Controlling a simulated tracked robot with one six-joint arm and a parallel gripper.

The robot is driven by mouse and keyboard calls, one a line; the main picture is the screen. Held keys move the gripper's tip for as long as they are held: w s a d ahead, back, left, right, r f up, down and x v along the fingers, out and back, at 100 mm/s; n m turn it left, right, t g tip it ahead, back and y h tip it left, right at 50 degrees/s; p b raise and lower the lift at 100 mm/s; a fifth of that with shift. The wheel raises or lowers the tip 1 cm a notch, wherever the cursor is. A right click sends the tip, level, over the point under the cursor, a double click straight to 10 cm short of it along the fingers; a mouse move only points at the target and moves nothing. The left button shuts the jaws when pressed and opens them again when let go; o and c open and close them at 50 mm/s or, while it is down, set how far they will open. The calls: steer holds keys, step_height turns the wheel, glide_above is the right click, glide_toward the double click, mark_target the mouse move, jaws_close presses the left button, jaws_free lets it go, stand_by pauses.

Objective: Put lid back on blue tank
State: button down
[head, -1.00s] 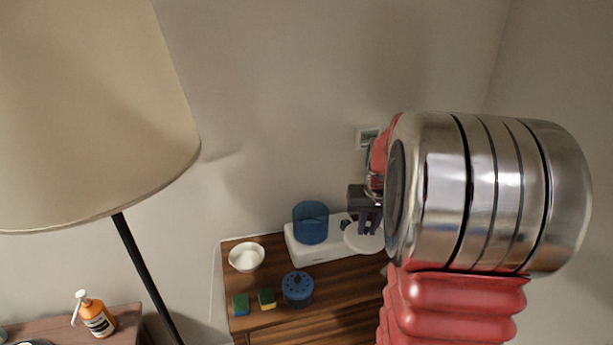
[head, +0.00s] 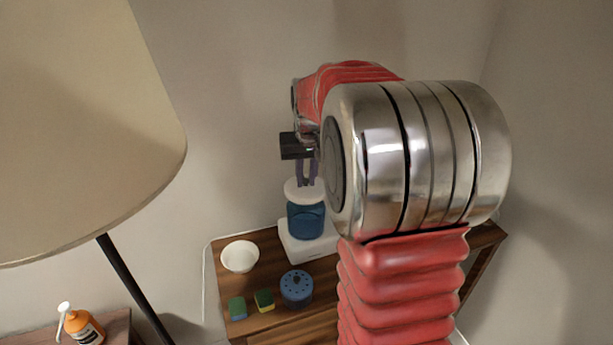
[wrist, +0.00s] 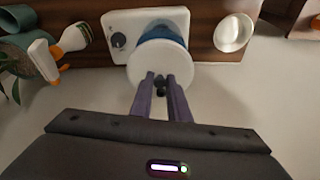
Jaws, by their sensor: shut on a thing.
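The blue tank (head: 306,222) stands on a white base on the wooden cabinet; its blue side also shows in the wrist view (wrist: 160,33). The white round lid (head: 302,192) is at the tank's top in the head view. In the wrist view the lid (wrist: 160,65) overlaps much of the tank; I cannot tell whether it touches the rim. My gripper (head: 306,180) is above the tank, pointing down, shut on the lid's dark knob. In the wrist view my gripper (wrist: 160,84) has its two purple fingers on either side of the knob.
The white base (head: 292,246) has a dark dial (wrist: 119,43). A white bowl (head: 240,256), a blue holed container (head: 297,287) and two sponges (head: 237,308) (head: 264,301) are on the cabinet. A lamp (head: 80,120) stands at left.

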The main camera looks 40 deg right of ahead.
mark_target(307, 189)
steer(key=shift+f, duration=0.15)
steer(key=shift+f, duration=2.95)
steer(key=shift+f, duration=0.2)
stand_by(0.5)
steer(key=c, duration=1.1)
jaws_free()
steer(key=shift+r, duration=0.1)
steer(key=shift+r, duration=3.45)
